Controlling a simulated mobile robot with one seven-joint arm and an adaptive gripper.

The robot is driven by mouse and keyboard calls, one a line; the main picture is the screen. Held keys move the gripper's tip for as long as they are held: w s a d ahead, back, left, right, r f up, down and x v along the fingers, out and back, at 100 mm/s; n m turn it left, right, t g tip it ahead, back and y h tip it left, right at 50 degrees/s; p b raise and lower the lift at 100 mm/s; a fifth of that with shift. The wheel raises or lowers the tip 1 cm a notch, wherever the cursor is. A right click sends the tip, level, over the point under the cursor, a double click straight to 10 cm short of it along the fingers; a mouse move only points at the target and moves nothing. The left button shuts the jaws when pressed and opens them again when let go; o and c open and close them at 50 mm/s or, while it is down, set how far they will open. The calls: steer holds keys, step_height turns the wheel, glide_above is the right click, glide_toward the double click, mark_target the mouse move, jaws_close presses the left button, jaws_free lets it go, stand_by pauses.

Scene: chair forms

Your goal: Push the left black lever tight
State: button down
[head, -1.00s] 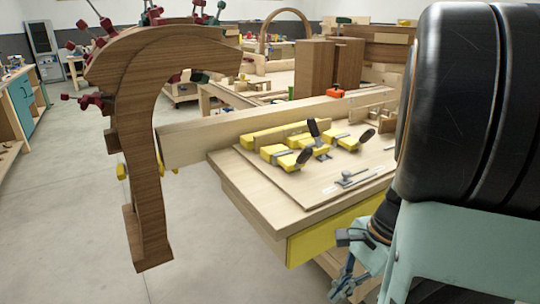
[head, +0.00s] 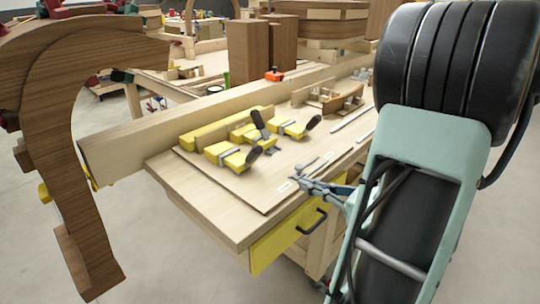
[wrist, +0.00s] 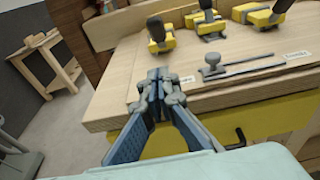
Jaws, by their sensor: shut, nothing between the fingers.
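Yellow clamps with black levers sit on the pale wooden workbench (head: 190,185). The left black lever (head: 254,155) slants up from the front-left yellow clamp (head: 225,155). It also shows in the wrist view (wrist: 156,29), end toward the camera. Another black lever (head: 258,120) stands up behind it, and a third (head: 313,122) is on the right clamp (head: 288,130). My gripper (head: 298,183) is shut and empty at the bench's front edge, to the right and front of the left lever, apart from it. In the wrist view, my gripper (wrist: 158,78) points toward the clamps.
A curved brown wooden form (head: 45,110) stands at the left. A long beam (head: 140,145) runs behind the clamps. A metal knob on a rail (wrist: 211,63) lies on the board near my fingers. A yellow drawer (head: 275,240) with a black handle is below the bench top.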

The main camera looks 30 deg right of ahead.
glide_toward(260, 156)
steer(key=f, duration=0.1)
steer(key=w+a+f, duration=0.1)
steer(key=f, duration=0.1)
steer(key=shift+w+a+f, duration=0.15)
steer(key=shift+f, duration=0.05)
steer(key=shift+w+a+r+p, duration=0.2)
steer(key=shift+w+r, duration=0.15)
steer(key=shift+w, duration=0.3)
steer(key=shift+w+a+r+p, duration=0.2)
steer(key=shift+w+r, duration=0.2)
steer(key=shift+w, duration=0.25)
steer(key=shift+w+a+r+p, duration=0.2)
steer(key=shift+w+r, duration=0.15)
steer(key=shift+w, duration=0.3)
steer(key=shift+r, duration=0.15)
